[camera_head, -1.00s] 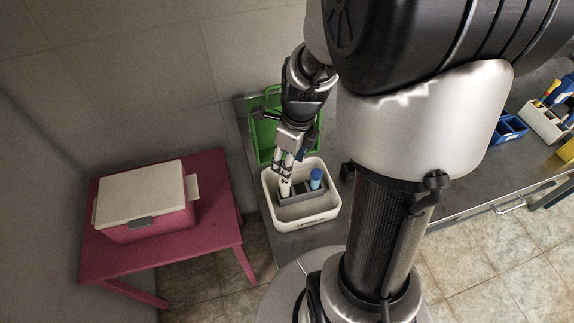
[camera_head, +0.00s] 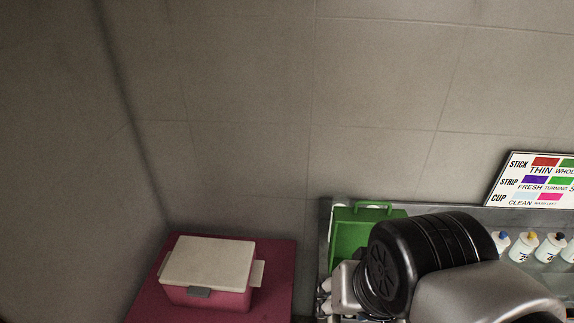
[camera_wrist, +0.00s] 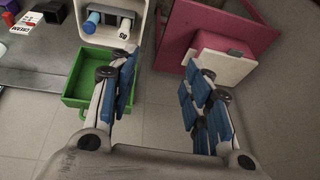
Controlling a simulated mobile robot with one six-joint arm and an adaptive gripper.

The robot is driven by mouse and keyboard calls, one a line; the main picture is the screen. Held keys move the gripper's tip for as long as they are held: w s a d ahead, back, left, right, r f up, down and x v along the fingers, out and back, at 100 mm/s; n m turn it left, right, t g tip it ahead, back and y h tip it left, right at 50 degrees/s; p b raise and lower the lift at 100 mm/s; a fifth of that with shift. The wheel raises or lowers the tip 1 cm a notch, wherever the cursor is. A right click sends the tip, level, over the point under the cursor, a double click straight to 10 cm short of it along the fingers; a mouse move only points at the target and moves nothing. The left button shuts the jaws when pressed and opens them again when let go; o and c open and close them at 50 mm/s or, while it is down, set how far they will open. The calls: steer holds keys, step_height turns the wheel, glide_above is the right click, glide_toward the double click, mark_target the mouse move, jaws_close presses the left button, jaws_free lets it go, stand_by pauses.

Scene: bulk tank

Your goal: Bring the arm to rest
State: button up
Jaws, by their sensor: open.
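My gripper (camera_wrist: 160,62) shows in the wrist view with its two blue-padded fingers spread apart. Nothing is between them; grey floor shows through the gap. It hangs above the gap between the bench side and the pink table. In the head view my arm is folded at the lower right, and the gripper itself cannot be made out there.
A green bin (camera_wrist: 72,98) and a white caddy (camera_wrist: 146,12) holding a blue-topped cylinder (camera_wrist: 92,22) lie left of the fingers. The lidded cooler box (camera_head: 208,265) sits on the pink table (camera_head: 274,285). Bottles (camera_head: 549,248) and a sign (camera_head: 535,182) stand right.

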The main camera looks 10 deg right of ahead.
steer(key=n, duration=0.1)
steer(key=s+n, duration=0.1)
steer(key=n, duration=0.1)
steer(key=shift+s+a+r, duration=0.15)
steer(key=shift+a+r, duration=0.1)
step_height(320, 180, down, 2)
steer(key=shift+f+b, duration=0.1)
steer(key=shift+b, duration=0.95)
